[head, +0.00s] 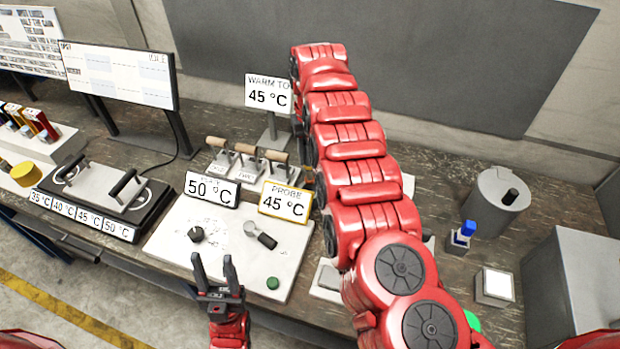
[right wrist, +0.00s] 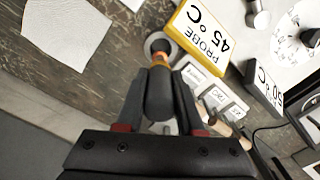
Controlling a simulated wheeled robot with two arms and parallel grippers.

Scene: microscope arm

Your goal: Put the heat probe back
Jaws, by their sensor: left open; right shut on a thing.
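The heat probe (right wrist: 160,98) has a dark handle with an orange band. My right gripper (right wrist: 162,78) is shut on it in the right wrist view. The probe's far end overlaps a round grey holder (right wrist: 155,40) beside the yellow-framed PROBE display (right wrist: 203,35). I cannot tell how deep it sits. In the head view the PROBE display (head: 285,201) reads 45 °C, and my right arm hides most of the gripper and probe there. My left gripper (head: 214,262) is open and empty over the front edge of the white plate unit.
The white plate unit (head: 175,240) has a 50 °C display (head: 211,190) and knobs. Wooden-handled tools (head: 247,155) stand behind it, near a WARM TO 45 °C sign (head: 268,93). A grey canister (head: 493,205) and a blue-capped bottle (head: 462,235) stand at the right.

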